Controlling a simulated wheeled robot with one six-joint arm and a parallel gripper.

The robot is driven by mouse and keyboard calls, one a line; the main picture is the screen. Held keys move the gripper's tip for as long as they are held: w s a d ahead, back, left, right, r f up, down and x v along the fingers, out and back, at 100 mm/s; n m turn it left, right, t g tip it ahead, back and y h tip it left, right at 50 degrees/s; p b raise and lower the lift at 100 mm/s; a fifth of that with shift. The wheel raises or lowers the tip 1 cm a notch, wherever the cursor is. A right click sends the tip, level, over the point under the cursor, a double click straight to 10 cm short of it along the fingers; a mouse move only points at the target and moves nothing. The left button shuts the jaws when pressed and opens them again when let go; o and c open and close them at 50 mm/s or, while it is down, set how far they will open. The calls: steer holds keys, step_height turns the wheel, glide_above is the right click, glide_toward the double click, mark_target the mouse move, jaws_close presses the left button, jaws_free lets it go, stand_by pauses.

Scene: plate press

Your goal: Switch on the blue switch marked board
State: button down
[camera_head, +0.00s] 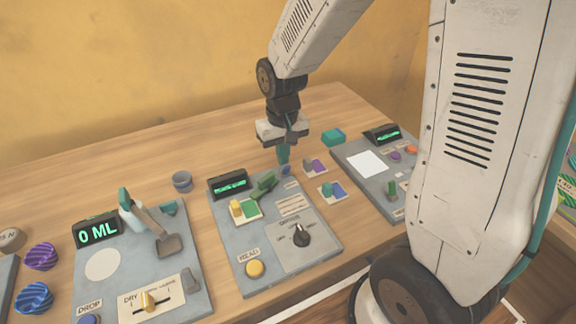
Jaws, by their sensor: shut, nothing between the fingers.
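My gripper (283,157) points down with its teal fingers shut and empty. It is above or near the back right corner of the middle grey panel (226,268). A small blue round part (287,170) sits just below and right of the fingertips, partly hidden; I cannot tell whether they touch. A small pale plate with a blue and green piece (333,189) lies right of that panel. No label reading "board" is legible, so I cannot tell which blue part is the marked switch.
The middle panel has a yellow READ button (255,269), a black knob (301,236) and a green display (230,185). A purple-pieced plate (315,167) and teal block (333,136) are near my gripper. The left panel (180,258) and right panel (350,150) flank it. Bare wood lies behind.

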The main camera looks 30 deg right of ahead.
steer(key=shift+f, duration=0.65)
stand_by(0.3)
step_height(320, 180, up, 7)
stand_by(0.7)
stand_by(0.3)
steer(key=s+d+r, duration=0.1)
steer(key=s+r, duration=0.3)
steer(key=s, duration=0.3)
steer(key=s+d+r+t, duration=0.1)
steer(key=s+r, duration=0.2)
steer(key=s, duration=0.4)
steer(key=s+d+r, duration=0.1)
steer(key=s+r, duration=0.3)
steer(key=s, duration=0.4)
steer(key=shift+r, duration=0.35)
